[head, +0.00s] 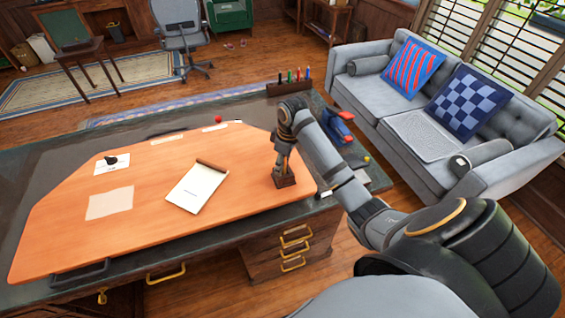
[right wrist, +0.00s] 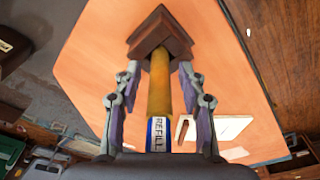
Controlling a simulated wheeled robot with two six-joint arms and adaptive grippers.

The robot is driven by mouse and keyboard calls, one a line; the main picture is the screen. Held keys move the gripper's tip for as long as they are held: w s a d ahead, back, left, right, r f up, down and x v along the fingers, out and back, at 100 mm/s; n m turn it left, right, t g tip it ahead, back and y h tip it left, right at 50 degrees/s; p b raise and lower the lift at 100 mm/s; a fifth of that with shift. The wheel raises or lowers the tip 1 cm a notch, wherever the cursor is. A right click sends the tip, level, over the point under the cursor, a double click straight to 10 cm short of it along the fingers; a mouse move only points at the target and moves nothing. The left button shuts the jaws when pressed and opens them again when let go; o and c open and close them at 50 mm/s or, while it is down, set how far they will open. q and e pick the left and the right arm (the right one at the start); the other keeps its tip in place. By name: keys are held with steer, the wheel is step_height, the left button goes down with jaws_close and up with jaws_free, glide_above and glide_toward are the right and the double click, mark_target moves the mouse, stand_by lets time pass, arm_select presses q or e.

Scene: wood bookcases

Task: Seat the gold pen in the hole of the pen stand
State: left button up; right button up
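The pen stand (head: 286,182) is a small dark brown block on the orange desk mat, near its right end. It also shows in the right wrist view (right wrist: 160,27). The gold pen (right wrist: 159,88), with a blue and white REFILL label, stands with its far end at the middle of the stand and looks to be in the hole. The depth of its end is hidden. My right gripper (right wrist: 160,72) is around the pen, with a visible gap between each finger and the pen. In the head view this gripper (head: 284,162) points down just above the stand. My left gripper is out of view.
A white notepad (head: 197,187) lies left of the stand on the mat (head: 140,225). A pen rack (head: 290,86) stands at the desk's back edge, and a blue and red object (head: 338,125) lies to the right.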

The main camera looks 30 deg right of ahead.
steer(key=shift+r, duration=0.15)
steer(key=r, duration=0.5)
steer(key=shift+s+d+r, duration=0.1)
steer(key=shift+s+d, duration=0.1)
steer(key=shift+d, duration=0.05)
step_height(320, 180, up, 7)
steer(key=s+p, duration=0.1)
steer(key=p, duration=0.5)
steer(key=shift+d, duration=0.2)
steer(key=shift+f, duration=0.2)
